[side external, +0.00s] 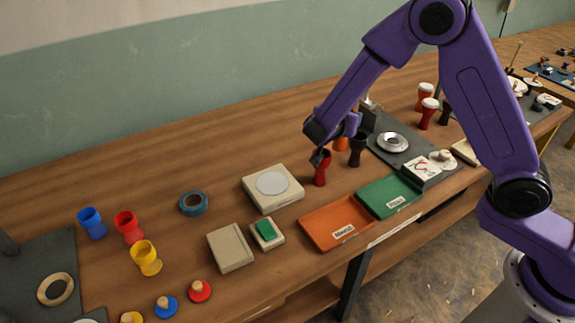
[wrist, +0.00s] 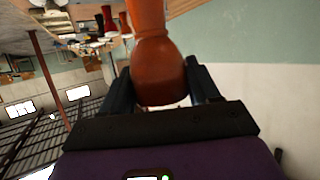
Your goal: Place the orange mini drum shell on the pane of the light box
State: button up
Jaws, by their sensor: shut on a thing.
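My gripper (side external: 325,147) is to the right of and behind the light box, level with the drum shells there. In the wrist view my gripper (wrist: 160,92) is shut on the orange mini drum shell (wrist: 158,65), which stands between the two dark fingers. The orange shell (side external: 340,144) shows only partly in the side view, behind my gripper. The light box (side external: 289,200) looks to be the cream box with a round pale pane (side external: 272,183). The pane is bare.
A red shell (side external: 320,171) stands close under my gripper, with a dark shell (side external: 357,152) to the right. An orange tray (side external: 318,232) and a green tray (side external: 378,203) lie in front. Blue tape (side external: 193,203) and blue, red and yellow shells are left.

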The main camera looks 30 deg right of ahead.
jog(key=s+a+r+n+t+y, duration=0.35)
jog(key=s+a+n+y, duration=0.2)
jog(key=a, duration=0.55)
jog(key=shift+n+t, duration=0.25)
jog(key=shift+t, duration=0.3)
jog(key=shift+w+a+f, duration=0.95)
jog(key=shift+w+f, duration=1.1)
jog(key=shift+f, duration=0.2)
jog(key=shift+w+a+f, duration=0.9)
jog(key=shift+w+f, duration=1.1)
jog(key=shift+f, duration=0.3)
jog(key=shift+w+a+f, duration=0.95)
jog(key=shift+w+f, duration=1.1)
jog(key=shift+f, duration=0.2)
jog(key=shift+f, duration=0.1)
jog(key=o, duration=1.1)
jog(key=shift+c, duration=0.2)
